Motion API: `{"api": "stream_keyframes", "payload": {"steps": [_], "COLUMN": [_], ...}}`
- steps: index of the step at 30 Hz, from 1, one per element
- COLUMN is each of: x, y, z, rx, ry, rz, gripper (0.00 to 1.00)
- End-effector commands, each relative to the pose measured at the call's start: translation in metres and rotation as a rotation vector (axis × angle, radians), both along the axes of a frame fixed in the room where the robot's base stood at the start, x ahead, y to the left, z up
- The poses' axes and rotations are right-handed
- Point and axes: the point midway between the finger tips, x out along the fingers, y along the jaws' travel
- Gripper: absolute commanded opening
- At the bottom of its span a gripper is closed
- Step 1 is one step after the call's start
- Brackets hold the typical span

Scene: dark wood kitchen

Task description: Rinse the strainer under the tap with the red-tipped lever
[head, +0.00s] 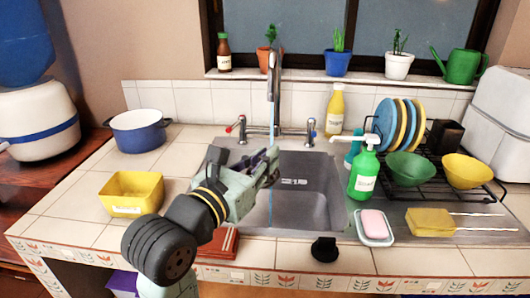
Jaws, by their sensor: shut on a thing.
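The tap (273,95) stands behind the sink (315,195). The red-tipped lever (229,129) is on its left and a blue-tipped lever (311,122) on its right. A thin bluish stream of water (270,208) runs from the spout into the basin. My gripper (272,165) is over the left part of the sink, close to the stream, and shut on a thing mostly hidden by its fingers. I cannot make out whether this is the strainer. A small black round piece (325,250) lies on the front counter edge; I cannot tell whether it is a plug or a strainer.
A green soap bottle (364,175) and a pink soap on a dish (375,226) stand right of the sink. Beyond is a dish rack (480,187) with plates and bowls. A yellow tub (132,194) and blue pot (138,131) are left.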

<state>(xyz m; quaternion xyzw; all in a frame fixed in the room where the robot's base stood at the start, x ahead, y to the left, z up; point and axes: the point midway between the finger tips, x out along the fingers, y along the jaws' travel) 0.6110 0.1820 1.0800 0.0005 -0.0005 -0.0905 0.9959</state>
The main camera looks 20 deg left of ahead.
Motion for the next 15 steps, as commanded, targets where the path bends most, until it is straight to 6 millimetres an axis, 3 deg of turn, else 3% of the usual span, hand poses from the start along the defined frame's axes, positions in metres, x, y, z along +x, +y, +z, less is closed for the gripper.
{"api": "stream_keyframes", "payload": {"steps": [15], "x": [0.049], "y": [0.016], "z": [-0.012], "rx": [-0.001], "ry": [0.002], "rz": [-0.001], "gripper": [0.0]}}
